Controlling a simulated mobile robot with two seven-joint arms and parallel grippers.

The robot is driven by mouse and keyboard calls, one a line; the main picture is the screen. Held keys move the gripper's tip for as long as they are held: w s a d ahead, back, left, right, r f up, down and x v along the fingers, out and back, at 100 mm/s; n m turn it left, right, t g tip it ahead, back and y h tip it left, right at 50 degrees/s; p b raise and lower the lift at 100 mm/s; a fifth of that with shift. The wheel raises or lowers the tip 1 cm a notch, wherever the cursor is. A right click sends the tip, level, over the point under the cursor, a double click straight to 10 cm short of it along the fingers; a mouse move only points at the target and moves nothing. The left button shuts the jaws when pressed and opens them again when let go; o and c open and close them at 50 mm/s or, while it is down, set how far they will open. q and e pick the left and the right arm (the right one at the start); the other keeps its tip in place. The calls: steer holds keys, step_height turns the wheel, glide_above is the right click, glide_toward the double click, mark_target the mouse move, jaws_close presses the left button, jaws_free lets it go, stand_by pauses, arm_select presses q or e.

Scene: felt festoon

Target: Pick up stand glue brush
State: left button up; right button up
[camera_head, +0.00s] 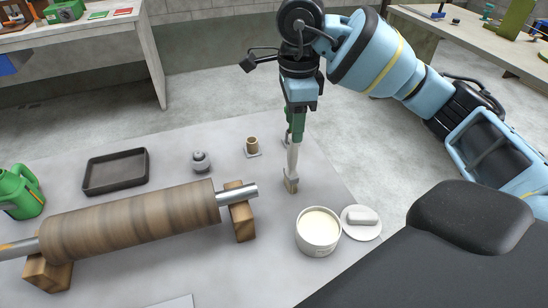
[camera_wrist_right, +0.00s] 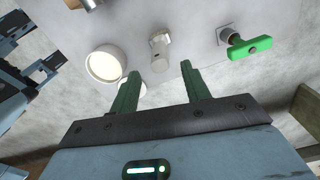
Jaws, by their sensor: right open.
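The glue brush (camera_head: 292,163) stands upright on the grey table, with a slim pale handle and a tan block at its foot. My right gripper (camera_head: 295,128) is above it, green fingers pointing down at the handle's top. In the right wrist view the brush (camera_wrist_right: 160,48) shows as a pale upright piece beyond and between the fingertips of the open gripper (camera_wrist_right: 160,70). I cannot tell how far the fingertips are from it. A pot of cream glue (camera_head: 319,228) stands to its right and nearer; the pot (camera_wrist_right: 106,66) also shows in the wrist view. My left gripper is not in view.
A white block on a saucer (camera_head: 361,232) is beside the pot. A green T-handled tool (camera_wrist_right: 250,47) is close by. A small tan cup (camera_head: 253,145), a grey weight (camera_head: 200,161), a dark tray (camera_head: 116,171) and a wooden roller (camera_head: 130,222) on blocks lie to the left.

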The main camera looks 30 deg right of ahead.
mark_target(294, 148)
steer(key=shift+w+d+r, duration=0.1)
steer(key=shift+w, duration=0.1)
steer(key=shift+s, duration=0.2)
steer(key=shift+s+f, duration=0.15)
steer(key=shift+f, duration=0.05)
steer(key=shift+f+b, duration=0.3)
steer(key=shift+f, duration=1)
step_height(294, 148, down, 3)
steer(key=shift+f, duration=0.8)
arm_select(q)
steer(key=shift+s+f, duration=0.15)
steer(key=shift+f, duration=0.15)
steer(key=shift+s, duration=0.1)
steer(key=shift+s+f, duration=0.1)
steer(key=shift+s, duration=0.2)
arm_select(e)
jaws_close()
